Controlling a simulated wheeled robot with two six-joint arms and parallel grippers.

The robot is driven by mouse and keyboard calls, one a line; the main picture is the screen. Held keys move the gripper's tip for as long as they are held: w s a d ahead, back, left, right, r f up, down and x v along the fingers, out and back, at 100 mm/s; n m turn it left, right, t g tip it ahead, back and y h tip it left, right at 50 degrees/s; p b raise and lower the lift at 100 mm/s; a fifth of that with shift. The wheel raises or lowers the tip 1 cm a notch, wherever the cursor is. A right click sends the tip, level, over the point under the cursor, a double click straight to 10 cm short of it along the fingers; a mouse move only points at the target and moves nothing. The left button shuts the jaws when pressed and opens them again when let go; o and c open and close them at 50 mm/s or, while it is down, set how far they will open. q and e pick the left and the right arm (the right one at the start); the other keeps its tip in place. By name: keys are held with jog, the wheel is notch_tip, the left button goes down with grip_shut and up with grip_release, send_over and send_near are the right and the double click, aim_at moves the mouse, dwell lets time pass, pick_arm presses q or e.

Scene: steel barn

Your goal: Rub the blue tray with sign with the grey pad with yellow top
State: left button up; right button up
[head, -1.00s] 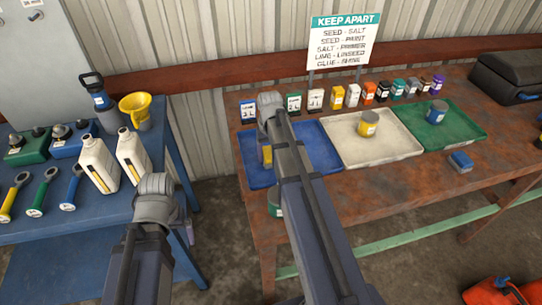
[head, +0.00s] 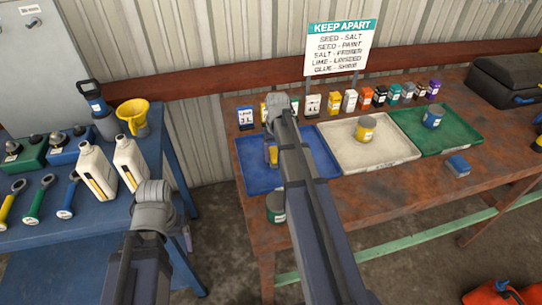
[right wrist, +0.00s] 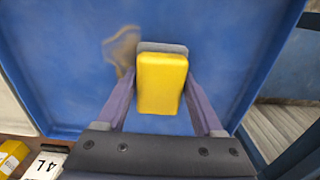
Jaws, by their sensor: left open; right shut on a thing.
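The blue tray (head: 255,178) lies at the left end of the rusty table, with small number cards behind it. It fills most of the right wrist view (right wrist: 60,60), where a brownish smear (right wrist: 122,48) shows on its floor. My right gripper (head: 271,146) is over the tray and shut on the grey pad with yellow top (right wrist: 162,82). A bit of the pad's yellow shows in the head view (head: 273,155). I cannot tell whether the pad touches the tray. My left gripper (head: 187,238) is open, low beside the blue bench, mostly hidden by its wrist.
A white tray (head: 385,155) with a yellow can (head: 365,129) and a green tray (head: 460,137) with a blue can (head: 433,114) lie to the right. A green tin (head: 276,207) is at the front edge. Small containers line the back below a sign (head: 341,47).

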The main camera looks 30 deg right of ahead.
jog(key=shift+d, duration=0.1)
jog(key=shift+s+d+f, duration=0.1)
jog(key=shift+s+d, duration=0.15)
jog(key=shift+d, duration=0.55)
jog(key=shift+s+d, duration=0.25)
jog(key=shift+d, duration=0.55)
jog(key=shift+d, duration=0.1)
jog(key=shift+d, duration=0.25)
jog(key=shift+s+d, duration=0.15)
jog(key=shift+d, duration=0.55)
jog(key=shift+s+d, duration=0.15)
jog(key=shift+d, duration=0.55)
jog(key=shift+r, duration=0.2)
jog(key=shift+a+f, duration=0.1)
